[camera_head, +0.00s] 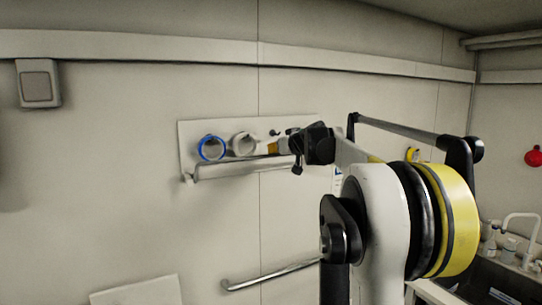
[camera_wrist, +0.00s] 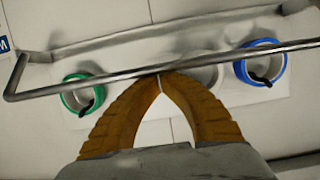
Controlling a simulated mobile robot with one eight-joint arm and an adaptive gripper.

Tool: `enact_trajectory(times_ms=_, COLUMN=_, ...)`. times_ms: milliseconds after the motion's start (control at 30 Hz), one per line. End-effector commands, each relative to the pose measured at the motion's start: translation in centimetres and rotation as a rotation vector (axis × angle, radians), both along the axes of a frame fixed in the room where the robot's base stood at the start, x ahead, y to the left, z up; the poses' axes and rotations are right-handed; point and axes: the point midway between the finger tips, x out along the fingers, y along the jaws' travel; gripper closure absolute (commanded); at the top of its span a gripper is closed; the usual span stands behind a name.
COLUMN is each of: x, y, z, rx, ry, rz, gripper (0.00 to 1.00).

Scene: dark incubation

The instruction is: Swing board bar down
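The pale board (camera_head: 190,133) is on the wall in the head view. Its grey metal bar (camera_head: 225,169) runs along the board's lower side and stands out from it. My gripper (camera_head: 271,148) is in front of the board's right part, with its orange fingers toward the board. In the wrist view the bar (camera_wrist: 100,83) crosses the picture in front of the board. My gripper's fingertips (camera_wrist: 160,78) meet right at the bar, with nothing seen between them. I cannot tell whether they touch the bar.
The board carries a blue ring (camera_head: 211,148), a white ring (camera_head: 243,144) and a green ring (camera_wrist: 83,94). A second wall rail (camera_head: 272,273) is below. A wall switch (camera_head: 38,84) is at the upper left. A sink with a tap (camera_head: 517,222) is at the right.

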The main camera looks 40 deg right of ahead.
Motion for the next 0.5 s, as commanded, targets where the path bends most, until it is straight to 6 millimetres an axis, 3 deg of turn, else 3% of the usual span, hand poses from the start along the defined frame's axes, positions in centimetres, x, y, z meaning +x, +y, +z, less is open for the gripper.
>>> enact_trajectory(times_ms=367, x=-2.8, y=0.6, z=-2.7, rx=-0.062, ry=-0.270, rz=-0.002, gripper=1.00)
enact_trajectory(times_ms=500, x=-3.6, y=0.8, z=-3.4, rx=-0.064, ry=-0.265, rz=-0.001, gripper=1.00)
